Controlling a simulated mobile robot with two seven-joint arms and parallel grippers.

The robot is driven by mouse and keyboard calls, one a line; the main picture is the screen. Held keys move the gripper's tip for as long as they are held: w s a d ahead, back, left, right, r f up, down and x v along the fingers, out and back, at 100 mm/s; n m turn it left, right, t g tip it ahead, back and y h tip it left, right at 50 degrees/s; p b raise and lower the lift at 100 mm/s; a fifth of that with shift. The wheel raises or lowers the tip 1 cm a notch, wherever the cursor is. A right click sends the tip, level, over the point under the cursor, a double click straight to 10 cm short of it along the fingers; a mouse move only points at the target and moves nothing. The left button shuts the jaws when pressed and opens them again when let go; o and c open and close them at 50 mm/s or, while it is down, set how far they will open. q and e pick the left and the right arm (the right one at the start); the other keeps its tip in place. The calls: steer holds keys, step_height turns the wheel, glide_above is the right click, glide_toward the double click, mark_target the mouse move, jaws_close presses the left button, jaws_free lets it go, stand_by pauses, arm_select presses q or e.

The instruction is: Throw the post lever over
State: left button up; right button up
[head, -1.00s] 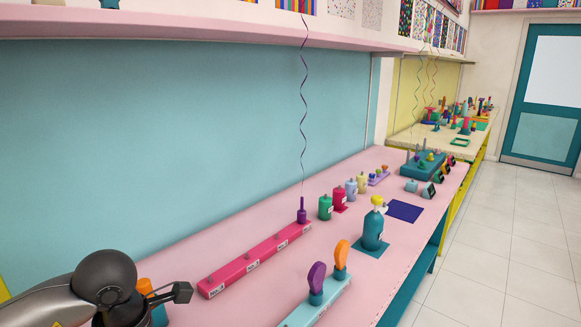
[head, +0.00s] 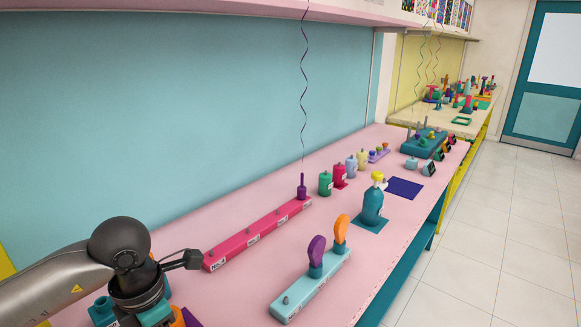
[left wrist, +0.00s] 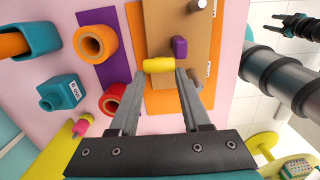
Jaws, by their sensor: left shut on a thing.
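My left gripper (left wrist: 158,76) is shut on a short yellow bar (left wrist: 158,65), which lies crosswise at its fingertips. The bar appears to be the post lever's handle; the post is not clearly visible. Below it are a brown board (left wrist: 172,45) and an orange base (left wrist: 165,103). A purple block (left wrist: 180,48) is just beyond the bar.
Orange (left wrist: 95,42) and red (left wrist: 113,99) ring-shaped pieces and a teal bottle (left wrist: 62,94) lie left of the gripper. A pink rail (head: 258,234), a pale teal rail with paddles (head: 310,287) and a teal pump bottle (head: 372,205) stand further along the pink table.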

arm_select(q)
steer(key=shift+w+d, duration=0.1)
steer(key=shift+d, duration=0.1)
steer(key=shift+w+d+f+b, duration=0.15)
steer(key=shift+w+d+b, duration=0.15)
steer(key=shift+w+d, duration=0.25)
steer(key=shift+w+d+f+b, duration=0.25)
steer(key=shift+w+d+b, duration=0.2)
steer(key=shift+w, duration=0.1)
stand_by(0.4)
steer(key=shift+w+d+f+b, duration=0.3)
steer(key=shift+w+d+b, duration=0.1)
steer(key=shift+w+d, duration=0.1)
steer(key=shift+w+d+f, duration=0.1)
